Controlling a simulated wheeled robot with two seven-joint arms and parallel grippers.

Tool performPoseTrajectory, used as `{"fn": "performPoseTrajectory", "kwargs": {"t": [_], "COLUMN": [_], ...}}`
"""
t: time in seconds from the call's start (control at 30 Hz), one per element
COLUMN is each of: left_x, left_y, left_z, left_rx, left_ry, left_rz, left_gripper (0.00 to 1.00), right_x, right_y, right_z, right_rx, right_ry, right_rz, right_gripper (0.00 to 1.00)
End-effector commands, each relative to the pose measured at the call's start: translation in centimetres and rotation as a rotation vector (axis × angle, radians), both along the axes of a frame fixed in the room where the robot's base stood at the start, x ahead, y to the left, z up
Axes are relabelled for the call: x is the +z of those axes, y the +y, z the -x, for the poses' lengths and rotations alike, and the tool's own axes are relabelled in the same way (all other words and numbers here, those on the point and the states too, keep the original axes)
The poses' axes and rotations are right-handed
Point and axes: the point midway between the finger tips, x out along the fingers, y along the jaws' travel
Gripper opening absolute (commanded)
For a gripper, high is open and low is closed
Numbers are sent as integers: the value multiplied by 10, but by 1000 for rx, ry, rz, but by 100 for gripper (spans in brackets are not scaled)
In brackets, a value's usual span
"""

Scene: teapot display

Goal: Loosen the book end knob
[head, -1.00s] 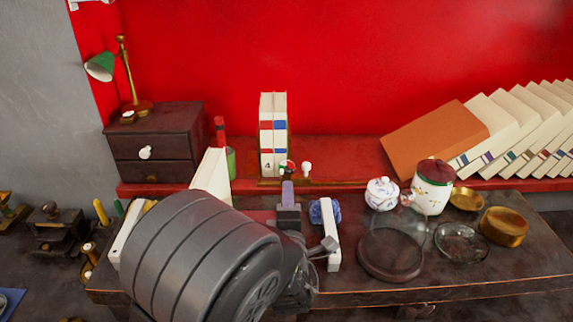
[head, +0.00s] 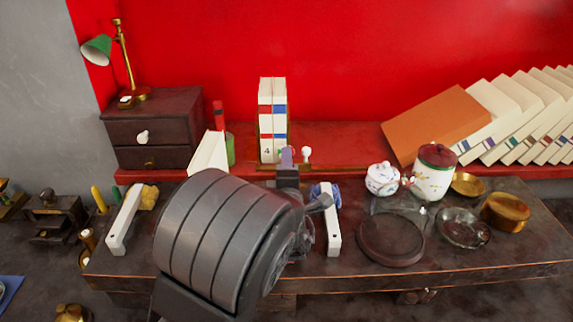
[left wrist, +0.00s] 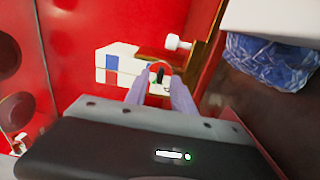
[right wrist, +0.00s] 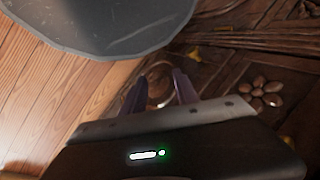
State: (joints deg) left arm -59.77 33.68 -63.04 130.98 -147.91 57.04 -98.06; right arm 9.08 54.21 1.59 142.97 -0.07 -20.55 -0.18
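The brass book end (left wrist: 203,60) stands against white books (head: 272,120) on the red shelf. One white knob (head: 306,153) shows to the right of my left gripper (head: 287,157); it also shows in the left wrist view (left wrist: 176,42). A second, rounder knob (left wrist: 159,69) with red in it appears between or just beyond my left fingertips; whether they touch it I cannot tell. My left gripper is open, with a gap between its fingers (left wrist: 160,88). My right gripper (right wrist: 160,90) is open and empty, low over the floor, out of the head view.
A drawer box (head: 155,130) stands at left, with a green lamp (head: 98,48). White pots (head: 383,179) and brass dishes (head: 505,211) fill the right of the dark table (head: 350,275). Leaning books (head: 440,122) stand behind them.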

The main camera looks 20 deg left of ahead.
Motion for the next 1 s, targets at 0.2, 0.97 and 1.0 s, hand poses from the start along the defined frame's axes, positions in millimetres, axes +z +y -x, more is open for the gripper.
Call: {"fn": "performPoseTrajectory", "kwargs": {"t": [0.2,0.97,1.0], "left_x": [0,0,0], "left_y": [2,2,2], "left_z": [-5,-4,-4], "left_rx": [0,0,0], "left_ry": [0,0,0], "left_rz": [-1,0,0], "left_gripper": [30,0,0], "right_x": [-1,-1,-1], "right_y": [0,0,0], "right_z": [0,0,0], "right_rx": [0,0,0], "right_ry": [0,0,0], "right_rz": [0,0,0], "right_gripper": [36,36,36]}}
